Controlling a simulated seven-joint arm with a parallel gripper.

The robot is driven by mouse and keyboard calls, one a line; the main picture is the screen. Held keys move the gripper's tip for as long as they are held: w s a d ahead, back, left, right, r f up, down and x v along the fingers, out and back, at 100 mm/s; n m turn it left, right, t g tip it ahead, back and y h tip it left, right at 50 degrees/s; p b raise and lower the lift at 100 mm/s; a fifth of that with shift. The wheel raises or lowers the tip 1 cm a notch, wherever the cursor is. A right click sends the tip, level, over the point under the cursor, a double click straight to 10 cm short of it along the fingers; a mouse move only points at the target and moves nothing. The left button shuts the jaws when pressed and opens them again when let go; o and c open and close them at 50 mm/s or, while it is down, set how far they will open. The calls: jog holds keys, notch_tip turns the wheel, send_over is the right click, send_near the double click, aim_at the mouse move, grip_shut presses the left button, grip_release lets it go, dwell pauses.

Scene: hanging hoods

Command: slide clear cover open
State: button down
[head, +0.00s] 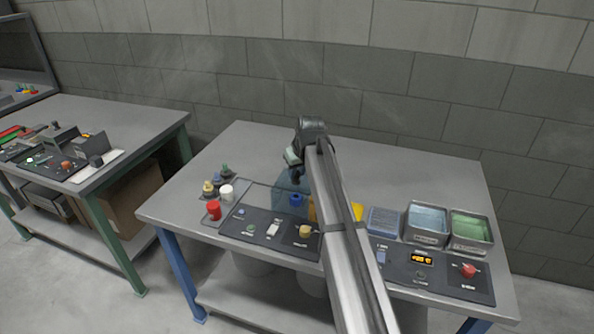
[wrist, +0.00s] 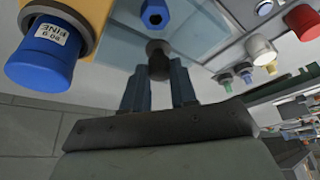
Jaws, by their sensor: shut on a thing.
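The clear cover (head: 281,187) is a bluish see-through panel behind the control panel, left of my arm in the head view. It also shows in the wrist view (wrist: 205,32) as a pale glassy sheet. My gripper (wrist: 159,88) is shut on a dark round knob (wrist: 158,62) that appears to be joined to the cover. In the head view my gripper (head: 295,172) is at the cover, and the arm hides part of that area. How far the cover is open cannot be told.
A blue hexagonal part (wrist: 153,14) and a large blue knob on a yellow body (wrist: 42,48) are close by. A red cup (head: 213,210) and small bottles stand left. The control panel (head: 270,230) lies in front; trays (head: 427,222) stand right. The table's back is clear.

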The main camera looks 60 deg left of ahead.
dwell(0.3)
jog(key=s+a, duration=0.9)
jog(key=shift+s+a, duration=0.15)
jog(key=c, duration=1.2)
grip_release()
jog(key=shift+c, duration=0.2)
jog(key=o, duration=0.4)
jog(key=shift+c, duration=0.2)
jog(key=v, duration=1.3)
jog(key=shift+r, duration=0.35)
